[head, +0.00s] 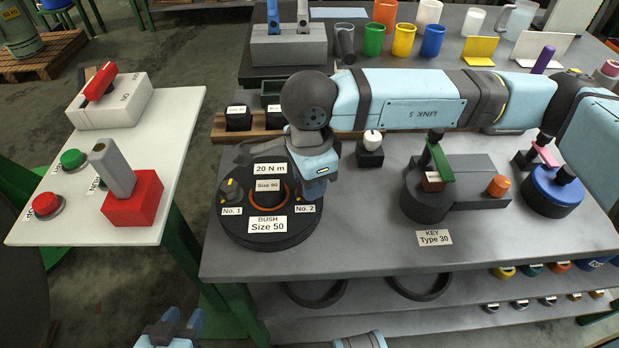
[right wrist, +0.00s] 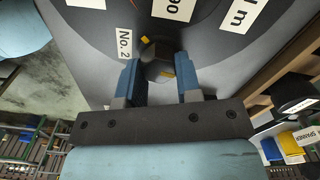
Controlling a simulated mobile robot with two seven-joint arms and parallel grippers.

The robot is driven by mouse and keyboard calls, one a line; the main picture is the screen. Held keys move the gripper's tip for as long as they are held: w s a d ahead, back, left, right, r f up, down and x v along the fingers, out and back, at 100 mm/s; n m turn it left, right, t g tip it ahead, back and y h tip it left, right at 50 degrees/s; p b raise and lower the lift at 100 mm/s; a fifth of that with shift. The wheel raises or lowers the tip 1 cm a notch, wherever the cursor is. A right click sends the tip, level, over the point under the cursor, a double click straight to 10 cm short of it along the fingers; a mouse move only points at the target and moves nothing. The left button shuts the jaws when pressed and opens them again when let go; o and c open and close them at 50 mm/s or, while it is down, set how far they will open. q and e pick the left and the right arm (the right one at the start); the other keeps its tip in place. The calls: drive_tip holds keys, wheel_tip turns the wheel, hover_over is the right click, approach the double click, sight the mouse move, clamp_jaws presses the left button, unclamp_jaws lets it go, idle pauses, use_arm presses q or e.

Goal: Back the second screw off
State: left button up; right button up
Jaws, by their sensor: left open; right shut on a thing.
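The round dark fixture (head: 235,228) sits on the grey bench, labelled "20 N m", "BUSH Size 50", "No. 1" and "No. 2". An orange-brown ring shows in its centre. The first screw (head: 229,188) stands beside the "No. 1" label with a yellow mark. My right gripper (head: 308,198) points down at the "No. 2" side and hides most of the second screw there. In the right wrist view, the second screw (right wrist: 157,68), dark with yellow marks, is between the blue fingers of my right gripper (right wrist: 160,75), which is shut on it. My left gripper (head: 183,322) is open and empty at the bottom edge, below the bench.
A keyed fixture (head: 428,206) labelled "KEY Type 30" and a blue-topped round part (head: 553,192) stand to the right. Coloured cups (head: 404,40) stand behind my right arm. A white side table (head: 140,226) with buttons and a red switch is at left.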

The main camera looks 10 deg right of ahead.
drive_tip(key=o, duration=0.9)
drive_tip(key=shift+r, duration=0.1)
wheel_tip(320, 180, up, 14)
drive_tip(key=shift+f+p, duration=0.15)
drive_tip(key=shift+p, duration=0.6)
